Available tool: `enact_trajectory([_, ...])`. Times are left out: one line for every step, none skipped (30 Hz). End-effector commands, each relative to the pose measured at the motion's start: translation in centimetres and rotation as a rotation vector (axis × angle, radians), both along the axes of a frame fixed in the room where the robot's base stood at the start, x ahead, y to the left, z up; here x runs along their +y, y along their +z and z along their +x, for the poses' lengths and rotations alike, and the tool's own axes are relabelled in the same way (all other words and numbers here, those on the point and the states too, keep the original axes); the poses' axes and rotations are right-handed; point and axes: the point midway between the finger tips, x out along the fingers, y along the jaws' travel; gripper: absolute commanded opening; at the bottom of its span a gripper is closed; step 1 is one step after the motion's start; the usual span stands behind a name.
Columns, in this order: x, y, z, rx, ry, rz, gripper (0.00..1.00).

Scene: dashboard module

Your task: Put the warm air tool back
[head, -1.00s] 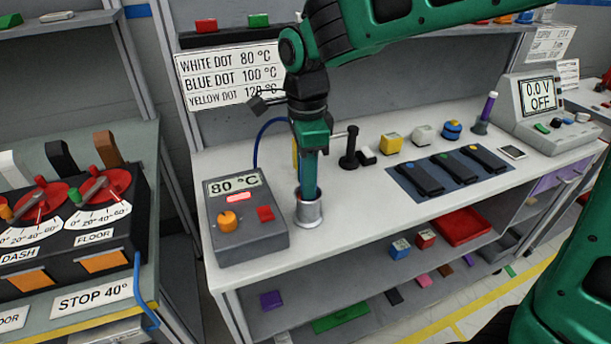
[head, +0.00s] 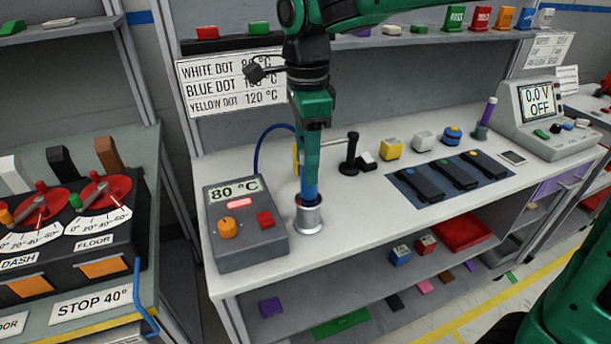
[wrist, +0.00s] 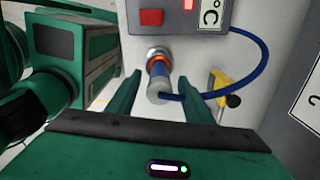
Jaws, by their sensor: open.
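The warm air tool (head: 309,188) is a blue handle standing upright in a round metal holder (head: 308,219) beside the control box (head: 245,232). In the wrist view the tool (wrist: 158,75) shows its grey end towards me, its lower end in the silver and orange-rimmed holder (wrist: 157,53). A blue cable runs from it in a loop. My gripper (head: 309,165) points down directly above the holder. In the wrist view its fingers are apart (wrist: 160,80), one on each side of the tool, with gaps visible. The fingers partly hide the tool's top in the head view.
The control box reads 80 °C. A yellow object (head: 296,158) stands behind my gripper, and a black post (head: 350,155) is right of it. Yellow (head: 391,148) and white (head: 424,141) blocks and a dark blue mat (head: 402,181) with black devices lie further right.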

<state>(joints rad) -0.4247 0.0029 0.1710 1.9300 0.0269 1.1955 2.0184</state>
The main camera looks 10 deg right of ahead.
Motion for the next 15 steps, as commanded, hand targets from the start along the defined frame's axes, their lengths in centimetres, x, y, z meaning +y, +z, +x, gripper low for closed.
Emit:
enact_trajectory([0.0,1.1,0.1,-0.003,0.000,0.002,0.47])
enact_trajectory([0.0,1.6,0.1,-0.003,0.000,0.001,0.47])
enact_trajectory([0.0,2.4,0.1,-0.003,-0.001,0.001,0.47])
enact_trajectory([0.0,2.9,0.1,-0.003,-0.001,0.001,0.47])
enact_trajectory([0.0,3.3,0.0,-0.002,-0.001,0.001,0.47])
enact_trajectory([0.0,3.9,0.1,-0.003,-0.001,0.001,0.47])
enact_trajectory([0.0,4.3,0.1,-0.002,-0.001,0.001,0.47])
enact_trajectory([0.0,4.6,0.1,-0.001,-0.001,0.001,0.47])
enact_trajectory([0.0,5.0,0.1,-0.002,-0.001,0.001,0.47])
enact_trajectory([0.0,5.2,0.1,-0.002,-0.001,0.001,0.47])
enact_trajectory([0.0,5.4,0.1,-0.001,-0.001,0.000,0.47])
enact_trajectory([-0.1,5.6,0.0,0.000,-0.001,0.000,0.47])
enact_trajectory([-0.1,5.7,0.0,0.000,-0.001,0.000,0.47])
enact_trajectory([-0.1,5.8,0.0,0.000,-0.001,0.000,0.47])
enact_trajectory([-0.1,5.8,0.0,0.001,-0.001,0.000,0.47])
